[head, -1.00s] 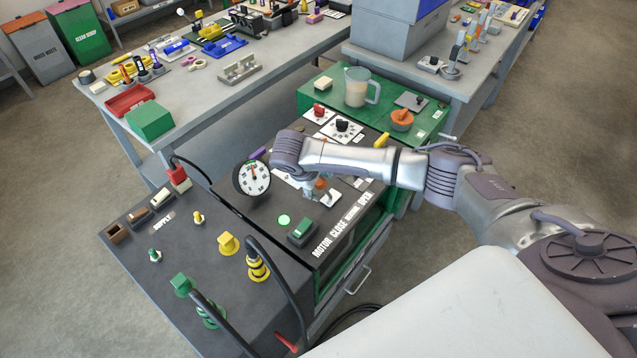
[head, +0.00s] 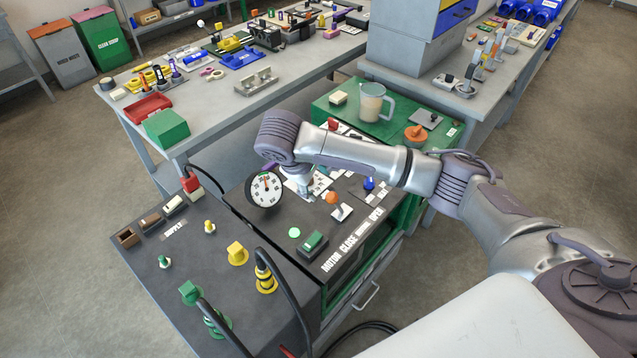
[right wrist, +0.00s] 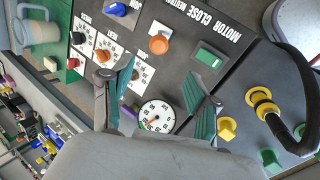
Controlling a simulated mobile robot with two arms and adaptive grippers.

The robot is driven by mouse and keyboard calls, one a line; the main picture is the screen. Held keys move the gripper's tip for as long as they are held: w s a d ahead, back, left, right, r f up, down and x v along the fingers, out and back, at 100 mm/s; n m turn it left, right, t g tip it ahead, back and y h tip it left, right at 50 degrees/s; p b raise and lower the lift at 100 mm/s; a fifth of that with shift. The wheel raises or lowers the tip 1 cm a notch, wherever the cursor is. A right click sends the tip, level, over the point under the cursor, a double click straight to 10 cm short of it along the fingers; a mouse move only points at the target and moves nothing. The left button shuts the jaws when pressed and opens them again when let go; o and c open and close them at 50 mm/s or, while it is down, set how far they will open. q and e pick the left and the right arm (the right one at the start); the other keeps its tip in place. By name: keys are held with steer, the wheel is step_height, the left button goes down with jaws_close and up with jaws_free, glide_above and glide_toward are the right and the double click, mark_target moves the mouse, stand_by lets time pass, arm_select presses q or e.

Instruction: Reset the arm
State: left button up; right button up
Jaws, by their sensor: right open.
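My right arm (head: 350,153) reaches in from the right over the dark control panel (head: 345,245) of the cart. My right gripper (head: 303,196) points down over the panel, partly hidden by its own wrist. In the right wrist view its two green-padded fingers (right wrist: 158,70) are spread apart with nothing between them. An orange knob (head: 331,197) stands just right of the gripper, apart from it; it also shows in the right wrist view (right wrist: 158,44). A round dial gauge (head: 266,188) stands left of the gripper. My left gripper is not seen.
A green switch (head: 314,243) and a blue knob (head: 369,183) are on the panel. Yellow and green fittings with black hoses (head: 283,292) rise at the front left. A measuring jug (head: 371,103) stands on the green surface behind. Grey workbenches (head: 226,107) lie further back.

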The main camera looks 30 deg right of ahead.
stand_by(0.3)
steer(key=s+a+f+y, duration=0.6)
steer(key=s+a+f, duration=0.3)
steer(key=s+a, duration=0.35)
steer(key=s+d+m+t, duration=0.1)
steer(key=s+d+m, duration=0.1)
steer(key=s+d, duration=0.45)
steer(key=s+d+m+t, duration=0.1)
steer(key=s+d+m, duration=0.15)
steer(key=s, duration=0.65)
step_height(320, 180, down, 32)
steer(key=s+g+h+b, duration=0.1)
steer(key=s+g+b, duration=0.1)
steer(key=b, duration=0.1)
steer(key=s+d+f+g+b, duration=0.1)
steer(key=s+d+f, duration=0.2)
steer(key=s+f, duration=1.2)
steer(key=shift+s+d+f+b, duration=0.2)
steer(key=shift+s+b, duration=0.2)
steer(key=shift+s, duration=0.05)
